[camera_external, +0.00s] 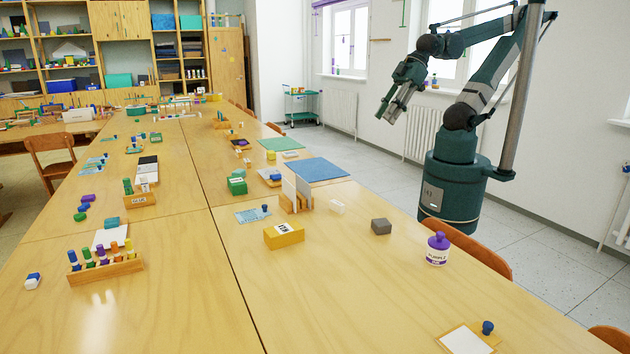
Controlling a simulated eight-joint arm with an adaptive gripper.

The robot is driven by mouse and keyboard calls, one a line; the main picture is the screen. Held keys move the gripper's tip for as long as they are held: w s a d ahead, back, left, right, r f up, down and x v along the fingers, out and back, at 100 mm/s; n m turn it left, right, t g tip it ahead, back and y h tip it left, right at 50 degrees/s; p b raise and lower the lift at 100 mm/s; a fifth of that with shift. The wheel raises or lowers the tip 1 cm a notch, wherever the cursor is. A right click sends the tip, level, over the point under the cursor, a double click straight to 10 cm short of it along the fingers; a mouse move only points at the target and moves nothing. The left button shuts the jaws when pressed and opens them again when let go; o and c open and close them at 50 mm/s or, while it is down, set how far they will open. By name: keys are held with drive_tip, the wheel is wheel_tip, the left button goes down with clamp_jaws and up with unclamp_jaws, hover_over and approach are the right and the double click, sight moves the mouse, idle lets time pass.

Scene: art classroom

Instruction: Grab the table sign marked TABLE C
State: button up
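My gripper (387,113) hangs high at the right, pointing down and left, well above the table and far from the things on it. It looks empty; its fingers are too small and seen too much from the side to tell whether they are open. No sign lettering reads clearly as TABLE C. A yellow block (284,236) with a small white label lies near the middle of the near table; its marking is too small to read. Behind it, a wooden holder (290,205) has upright pale panels whose faces show no readable text.
A blue mat (318,169) lies behind. A rack of coloured bottles (106,268) stands left. The near middle of the table (330,310) is clear.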

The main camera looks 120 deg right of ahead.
drive_tip(key=shift+w, duration=0.1)
drive_tip(key=m+g+p, duration=0.2)
drive_tip(key=m+g, duration=0.5)
drive_tip(key=m, duration=0.8)
hover_over(337, 203)
drive_tip(key=f, duration=2)
drive_tip(key=shift+s+f, duration=0.1)
drive_tip(key=shift+s, duration=0.15)
drive_tip(key=shift+w+f+m, duration=0.25)
drive_tip(key=shift+f+m, duration=0.05)
drive_tip(key=shift+f, duration=0.5)
drive_tip(key=shift+f, duration=1.3)
